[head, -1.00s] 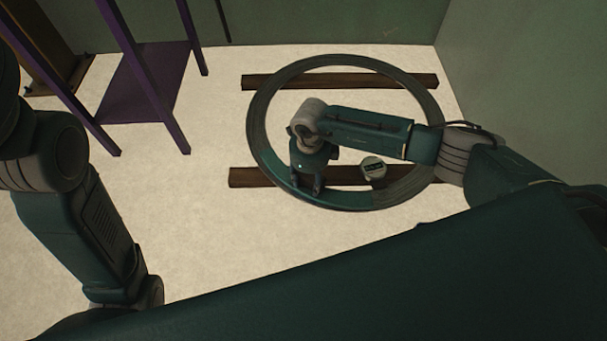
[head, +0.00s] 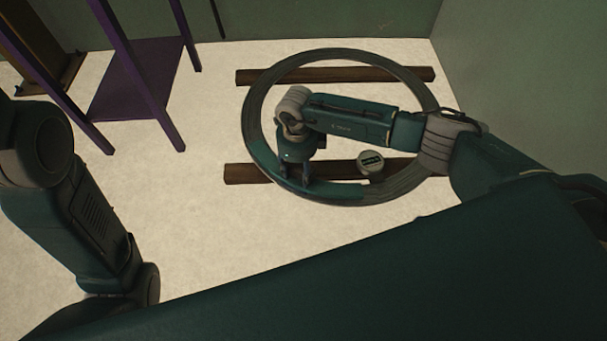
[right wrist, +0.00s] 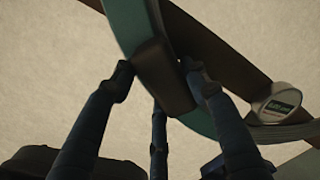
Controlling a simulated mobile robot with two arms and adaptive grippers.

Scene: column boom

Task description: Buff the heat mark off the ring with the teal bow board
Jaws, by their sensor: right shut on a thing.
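The ring (head: 388,190) is a large dark grey-green hoop lying flat across two wooden beams. The teal bow board (right wrist: 126,22) is a curved strip with a dark grip block (right wrist: 162,72) at its middle. It lies along the near-left part of the ring, and its teal also shows in the head view (head: 323,193). My right gripper (head: 294,182) points down there and is shut on the grip block; its fingers (right wrist: 160,82) stand on either side of it. I cannot make out the heat mark. My left arm shows at left, but its gripper is out of sight.
A round grey tin-like thing with a dark label (head: 370,162) sits by the near beam (head: 243,174). The far beam (head: 300,76) lies behind. A purple frame (head: 130,90) stands at left, walls at back and right. Pale floor is free left of the ring.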

